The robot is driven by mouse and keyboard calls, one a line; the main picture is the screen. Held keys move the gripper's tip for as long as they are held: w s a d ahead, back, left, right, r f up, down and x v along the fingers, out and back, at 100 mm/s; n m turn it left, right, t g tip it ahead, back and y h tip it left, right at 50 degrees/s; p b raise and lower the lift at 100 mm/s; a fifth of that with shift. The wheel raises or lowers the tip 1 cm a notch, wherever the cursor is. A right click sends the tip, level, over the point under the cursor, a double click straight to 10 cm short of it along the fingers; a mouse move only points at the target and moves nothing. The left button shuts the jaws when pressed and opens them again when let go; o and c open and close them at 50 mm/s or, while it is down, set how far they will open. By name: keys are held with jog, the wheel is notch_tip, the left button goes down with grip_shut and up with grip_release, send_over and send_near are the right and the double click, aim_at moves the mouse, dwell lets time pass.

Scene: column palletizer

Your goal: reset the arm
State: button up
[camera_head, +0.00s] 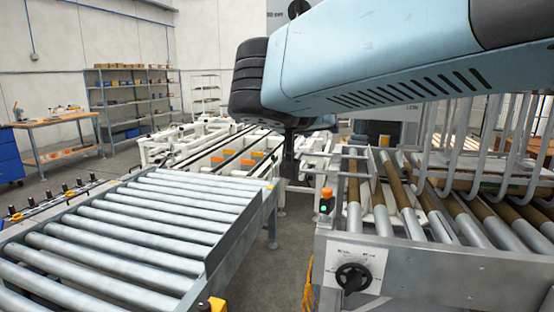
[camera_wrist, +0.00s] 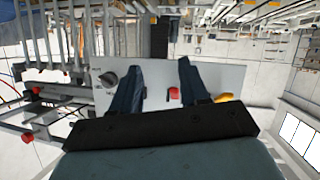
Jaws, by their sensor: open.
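My gripper (camera_wrist: 160,85) shows in the wrist view, with two dark blue fingers set well apart. It is open, and nothing is seen between the fingers. Behind the fingers is a pale panel (camera_wrist: 225,80) with a dark knob and a red button. In the head view my light blue arm (camera_head: 370,55) reaches across the upper right. My gripper is not seen there.
A roller conveyor (camera_head: 130,225) fills the lower left. Another roller conveyor (camera_head: 440,262) with a control panel (camera_head: 352,268) stands at the right, beside upright metal bars (camera_head: 470,140). A strip of bare floor (camera_head: 285,235) lies between them. Shelves (camera_head: 130,100) and a workbench (camera_head: 55,120) stand behind.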

jog(key=s+d+f+n+g+y, duration=0.1)
jog(key=s+d+f+g+y, duration=0.2)
jog(key=s+d+f, duration=0.2)
jog(key=s+d+f+n+g+y, duration=0.1)
jog(key=s+d+f+g+y, duration=0.2)
jog(key=d+f, duration=0.7)
jog(key=shift+s+d+f+n+g, duration=0.15)
jog(key=shift+s+d+n+g, duration=0.35)
jog(key=shift+s, duration=0.75)
jog(key=shift+d, duration=0.1)
